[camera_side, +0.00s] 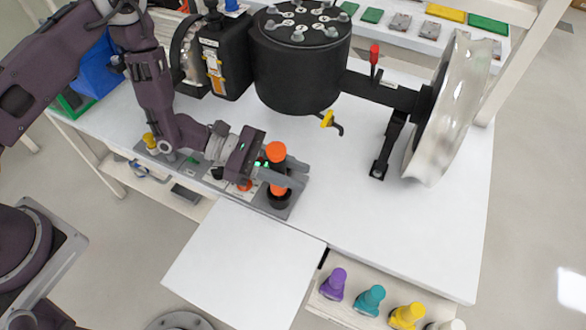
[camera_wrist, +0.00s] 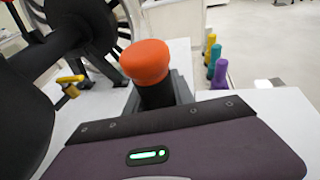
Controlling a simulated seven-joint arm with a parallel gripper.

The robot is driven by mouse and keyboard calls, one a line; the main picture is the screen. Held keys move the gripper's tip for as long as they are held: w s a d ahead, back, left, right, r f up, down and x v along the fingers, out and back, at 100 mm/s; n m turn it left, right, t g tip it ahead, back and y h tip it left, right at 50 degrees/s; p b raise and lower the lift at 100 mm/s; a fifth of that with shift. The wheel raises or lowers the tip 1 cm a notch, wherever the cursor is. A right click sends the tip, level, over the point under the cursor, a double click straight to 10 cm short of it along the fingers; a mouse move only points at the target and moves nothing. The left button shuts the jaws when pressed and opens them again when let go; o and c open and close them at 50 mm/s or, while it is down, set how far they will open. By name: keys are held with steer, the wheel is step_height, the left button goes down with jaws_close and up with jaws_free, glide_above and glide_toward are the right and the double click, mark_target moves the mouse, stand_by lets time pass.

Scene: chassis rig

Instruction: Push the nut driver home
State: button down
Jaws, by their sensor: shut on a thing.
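The nut driver (camera_side: 276,152) has an orange cap and a dark shaft, and it stands roughly upright. In the wrist view its orange cap (camera_wrist: 147,62) and part of the black shaft show just beyond my gripper's body. My gripper (camera_side: 296,174) reaches in from the left and is shut on the driver below the cap. Below the fingers, an orange band and a black round base (camera_side: 279,198) show at the right end of a grey rack (camera_side: 286,211). The fingers hide part of the driver, and I cannot tell how deep it sits.
A large black drum (camera_side: 300,75) and a silver wheel rim (camera_side: 447,110) stand behind. A yellow-handled part (camera_side: 327,119) juts from the drum. Purple (camera_side: 334,282), teal (camera_side: 369,299) and yellow (camera_side: 407,316) pieces stand on a front shelf. The white table is clear to the right.

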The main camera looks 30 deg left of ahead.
steer(key=c, duration=1)
jaws_free()
steer(key=v, duration=0.7)
